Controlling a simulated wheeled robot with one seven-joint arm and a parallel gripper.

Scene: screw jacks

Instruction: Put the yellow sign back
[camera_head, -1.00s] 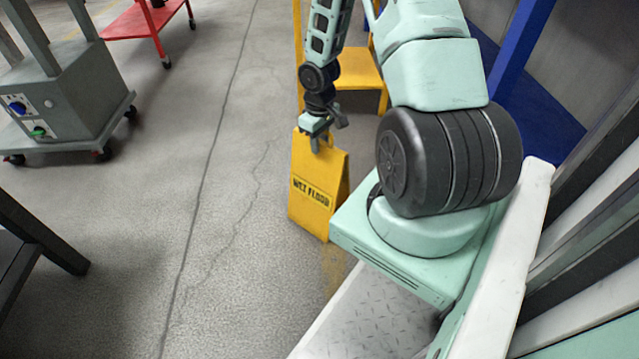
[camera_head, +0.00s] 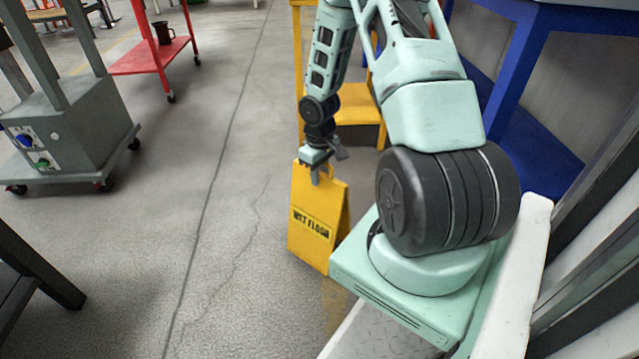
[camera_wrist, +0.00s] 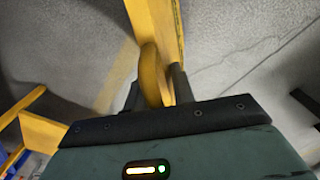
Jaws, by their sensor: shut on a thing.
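The yellow sign (camera_head: 312,228) is an A-frame marked WET FLOOR, in the middle of the head view, just left of my base. My gripper (camera_head: 322,176) is at its top and shut on the sign's handle. In the wrist view the yellow handle (camera_wrist: 151,72) stands between the two dark fingers of my gripper (camera_wrist: 158,85). The sign hangs upright from the gripper or stands under it; I cannot tell whether its lower edge touches the floor.
A yellow stand (camera_head: 355,104) is behind the arm. A grey wheeled cart (camera_head: 75,130) and a red cart (camera_head: 150,55) with a dark mug (camera_head: 163,32) are at the left. A dark table leg (camera_head: 40,262) is at lower left. Blue shelving (camera_head: 540,120) is at right. The middle floor is clear.

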